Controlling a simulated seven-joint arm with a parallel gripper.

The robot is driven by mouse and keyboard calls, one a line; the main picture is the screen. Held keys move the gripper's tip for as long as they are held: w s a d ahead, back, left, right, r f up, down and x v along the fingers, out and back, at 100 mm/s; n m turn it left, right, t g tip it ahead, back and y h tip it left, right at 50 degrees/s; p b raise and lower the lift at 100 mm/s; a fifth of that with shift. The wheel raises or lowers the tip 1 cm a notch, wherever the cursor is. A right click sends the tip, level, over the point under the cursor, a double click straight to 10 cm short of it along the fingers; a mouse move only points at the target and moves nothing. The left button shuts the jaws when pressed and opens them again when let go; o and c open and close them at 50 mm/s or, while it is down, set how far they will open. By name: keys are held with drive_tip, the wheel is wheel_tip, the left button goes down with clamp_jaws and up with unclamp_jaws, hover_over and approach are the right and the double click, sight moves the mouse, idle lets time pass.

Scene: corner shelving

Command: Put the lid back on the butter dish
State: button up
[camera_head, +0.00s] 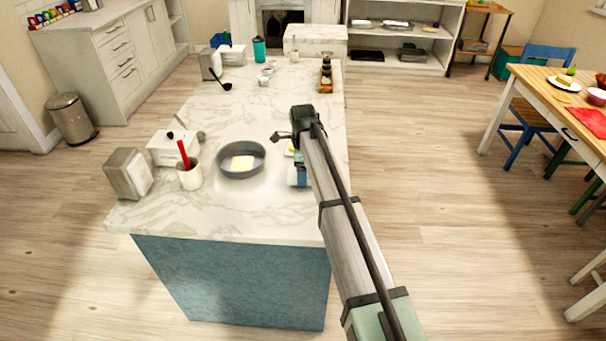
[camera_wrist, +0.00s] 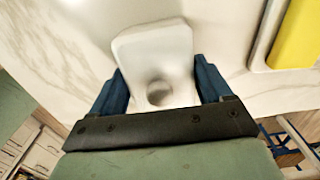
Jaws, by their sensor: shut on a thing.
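My gripper (camera_wrist: 158,75) has its blue fingers on either side of a white lid (camera_wrist: 145,45) with a round knob, and is shut on it. The lid is over the pale marble counter; I cannot tell whether it touches it. A yellow butter block (camera_wrist: 298,35) in a pale dish (camera_wrist: 262,40) is at the upper right of the wrist view, apart from the lid and cut off by the frame. In the head view my gripper (camera_head: 297,176) is low at the counter's right edge. My arm hides most of the butter dish (camera_head: 289,150) there.
A white cup (camera_head: 190,178) with a red-handled tool, a metal holder (camera_head: 127,174) and a white box (camera_head: 166,151) stand farther left. The front counter area is clear.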

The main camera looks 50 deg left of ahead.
wheel_tip(320, 180, up, 8)
drive_tip(key=shift+w+d+r, duration=0.1)
drive_tip(key=shift+w+r, duration=0.05)
drive_tip(key=shift+w, duration=0.05)
drive_tip(key=shift+m, duration=0.5)
drive_tip(key=w+a, duration=0.3)
drive_tip(key=a, duration=0.1)
drive_tip(key=w+a, duration=0.3)
drive_tip(key=a, duration=0.1)
drive_tip(key=w+a, duration=0.3)
drive_tip(key=a, duration=0.1)
drive_tip(key=shift+w+a+f, duration=0.25)
drive_tip(key=shift+a+f, duration=0.1)
drive_tip(key=shift+f, duration=0.35)
drive_tip(key=shift+f, duration=3.2)
drive_tip(key=o, duration=1)
